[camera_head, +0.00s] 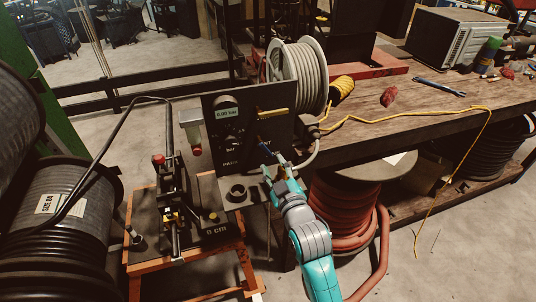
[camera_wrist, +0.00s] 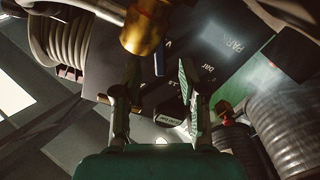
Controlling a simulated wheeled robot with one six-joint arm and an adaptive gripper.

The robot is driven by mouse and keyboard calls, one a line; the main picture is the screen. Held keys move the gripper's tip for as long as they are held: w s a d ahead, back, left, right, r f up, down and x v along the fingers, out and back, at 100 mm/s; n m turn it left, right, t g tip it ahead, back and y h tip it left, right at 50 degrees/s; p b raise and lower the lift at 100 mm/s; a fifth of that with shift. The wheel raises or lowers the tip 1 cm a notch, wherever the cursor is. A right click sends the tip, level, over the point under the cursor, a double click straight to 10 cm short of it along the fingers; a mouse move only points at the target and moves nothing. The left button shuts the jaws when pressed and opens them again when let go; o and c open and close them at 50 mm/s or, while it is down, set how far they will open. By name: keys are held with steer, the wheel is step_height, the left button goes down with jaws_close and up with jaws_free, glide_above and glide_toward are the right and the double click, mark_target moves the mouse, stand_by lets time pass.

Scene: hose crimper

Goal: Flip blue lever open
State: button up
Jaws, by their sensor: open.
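The blue lever (camera_head: 265,144) sits low on the right side of the dark control panel (camera_head: 228,160), below a yellow lever (camera_head: 272,112). My gripper (camera_head: 273,165) is open just below and in front of the blue lever. In the wrist view my gripper (camera_wrist: 157,78) has its two fingers apart, with a narrow blue piece (camera_wrist: 160,60), likely the lever, showing between and beyond the tips. I cannot tell whether a finger touches it. A brass-coloured cylindrical part (camera_wrist: 145,27) is large and close above the fingers.
A grey hose reel (camera_head: 297,75) stands behind the panel on the wooden workbench (camera_head: 400,125). The crimper stand (camera_head: 175,215) is left of the panel, with a black hose. An orange-red hose coil (camera_head: 340,210) lies below the bench, beside my arm. Black hose reels (camera_head: 65,205) fill the left.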

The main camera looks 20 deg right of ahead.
mark_target(267, 153)
steer(key=shift+w, duration=2.8)
jaws_close()
